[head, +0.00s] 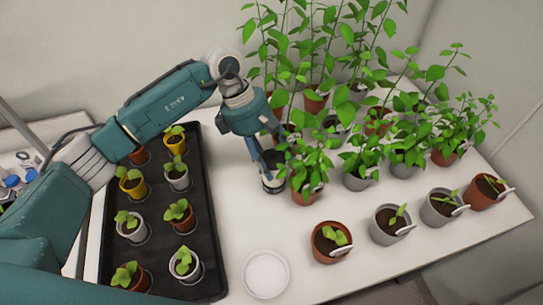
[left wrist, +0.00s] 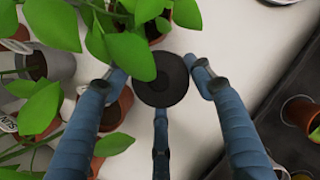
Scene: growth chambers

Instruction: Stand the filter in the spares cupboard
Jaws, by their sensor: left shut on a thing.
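My left gripper (head: 270,166) reaches down over the white table, at the near left edge of the leafy plants. It is shut on a short round thing (head: 273,186) with a dark top and a pale lower side, which I take to be the filter. Leaves cover part of that view. I cannot tell whether the filter touches the table. My right gripper and the spares cupboard are not in view.
A black tray (head: 205,237) with several potted seedlings lies left of the gripper. Tall potted plants (head: 330,60) crowd the back right. Several seedling pots (head: 330,241) line the table's front right. A white saucer (head: 266,274) lies at the front. The table (head: 232,205) is clear between tray and pots.

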